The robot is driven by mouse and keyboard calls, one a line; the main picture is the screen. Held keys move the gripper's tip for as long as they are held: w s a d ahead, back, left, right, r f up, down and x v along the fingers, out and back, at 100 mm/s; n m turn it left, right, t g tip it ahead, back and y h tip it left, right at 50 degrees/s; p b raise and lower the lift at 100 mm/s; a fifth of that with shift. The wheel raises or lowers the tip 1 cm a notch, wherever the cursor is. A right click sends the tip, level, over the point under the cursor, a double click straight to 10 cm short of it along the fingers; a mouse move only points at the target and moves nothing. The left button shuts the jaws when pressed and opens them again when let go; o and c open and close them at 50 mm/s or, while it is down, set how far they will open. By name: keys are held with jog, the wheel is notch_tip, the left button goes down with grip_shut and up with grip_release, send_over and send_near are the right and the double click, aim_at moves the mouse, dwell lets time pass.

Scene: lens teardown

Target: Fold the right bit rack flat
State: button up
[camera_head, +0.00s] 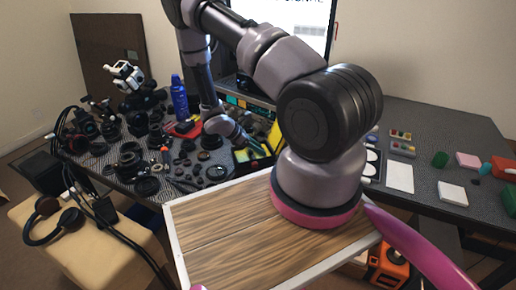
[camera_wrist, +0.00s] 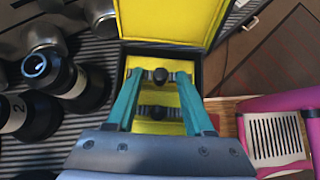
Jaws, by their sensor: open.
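An open black case with a yellow lining (camera_wrist: 145,127) lies under my gripper in the wrist view. Its raised yellow lid (camera_wrist: 170,18) stands at the top of that picture. Two short dark pieces with round black middles, an upper one (camera_wrist: 160,75) and a lower one (camera_wrist: 158,111), sit across the lining. I cannot tell which part is the right bit rack. My gripper (camera_wrist: 159,74) is open, its teal fingers on either side of the upper piece; contact is unclear. In the head view, the case's lid (camera_head: 275,136) shows behind my arm, and my gripper (camera_head: 257,146) is small beside it.
Dark cylindrical lens parts (camera_wrist: 66,82) crowd the left of the case in the wrist view. A blue bottle (camera_head: 179,97) stands behind in the head view. A white sheet (camera_head: 400,177) and small coloured blocks lie on the table's right side, with bare mat between.

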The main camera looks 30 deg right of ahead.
jog(key=shift+c, duration=0.3)
grip_shut()
jog(key=shift+a+f+h, duration=0.15)
jog(key=shift+f+h, duration=0.15)
jog(key=shift+h, duration=0.4)
jog(key=shift+o, duration=0.3)
grip_release()
jog(key=v, duration=1.1)
jog(key=shift+w, duration=0.15)
